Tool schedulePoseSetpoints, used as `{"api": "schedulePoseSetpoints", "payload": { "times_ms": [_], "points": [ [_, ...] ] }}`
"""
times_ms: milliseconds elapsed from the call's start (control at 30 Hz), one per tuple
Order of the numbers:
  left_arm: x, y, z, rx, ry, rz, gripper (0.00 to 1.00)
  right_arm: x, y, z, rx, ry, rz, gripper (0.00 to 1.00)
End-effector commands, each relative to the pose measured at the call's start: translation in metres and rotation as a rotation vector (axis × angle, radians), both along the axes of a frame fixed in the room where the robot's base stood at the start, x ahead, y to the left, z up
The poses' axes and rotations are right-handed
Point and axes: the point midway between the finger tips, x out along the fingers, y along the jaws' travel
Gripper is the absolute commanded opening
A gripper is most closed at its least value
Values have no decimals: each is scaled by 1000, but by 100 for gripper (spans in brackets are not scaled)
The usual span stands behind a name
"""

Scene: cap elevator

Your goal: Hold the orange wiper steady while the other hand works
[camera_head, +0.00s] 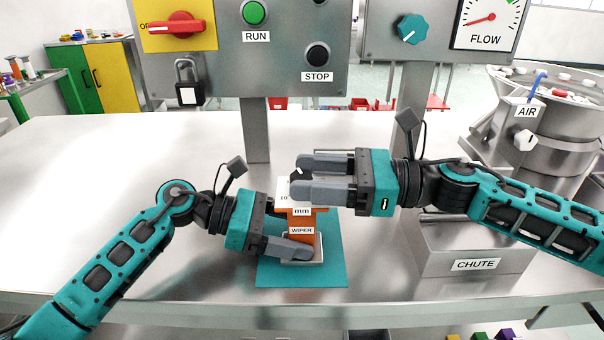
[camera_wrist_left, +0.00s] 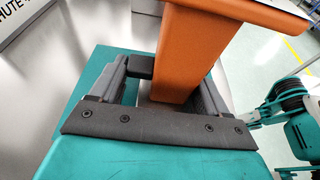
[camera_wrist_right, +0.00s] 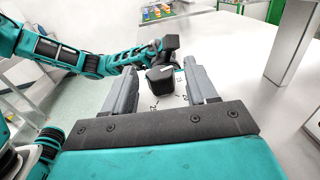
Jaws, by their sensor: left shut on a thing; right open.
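The orange wiper (camera_head: 303,222), an upright block labelled WIPER, stands over a teal mat (camera_head: 335,276). My left gripper (camera_head: 298,232) is shut on its lower part; in the left wrist view the fingers (camera_wrist_left: 167,82) lie on both sides of the orange body (camera_wrist_left: 190,45). A white plate with "mm" print (camera_head: 284,192) sits on top of the wiper. My right gripper (camera_head: 296,175) is open above the plate. In the right wrist view a black piece (camera_wrist_right: 160,80) shows between its fingers (camera_wrist_right: 160,66), with gaps on both sides. The wiper's base is partly hidden.
A metal chute (camera_head: 475,244) stands to the right, below my right arm. A post (camera_head: 256,135) rises behind the wiper and carries the RUN/STOP panel (camera_head: 283,62). A metal AIR bowl unit (camera_head: 550,155) stands back right. The table's left side is clear.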

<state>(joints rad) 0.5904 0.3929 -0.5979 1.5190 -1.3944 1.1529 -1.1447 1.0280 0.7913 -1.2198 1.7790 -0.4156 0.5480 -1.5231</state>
Motion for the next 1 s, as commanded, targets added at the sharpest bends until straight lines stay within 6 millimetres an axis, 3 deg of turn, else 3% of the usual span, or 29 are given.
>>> {"api": "schedulePoseSetpoints", "payload": {
  "times_ms": [167,467,1000],
  "points": [
    [0,0,0,1,0,0,59,2,15,0,-1,0,0,57],
    [0,0,0,1,0,0,59,2,17,0,-1,1,-1,57],
    [0,0,0,1,0,0,59,2,17,0,-1,1,-1,8]
  ]
}}
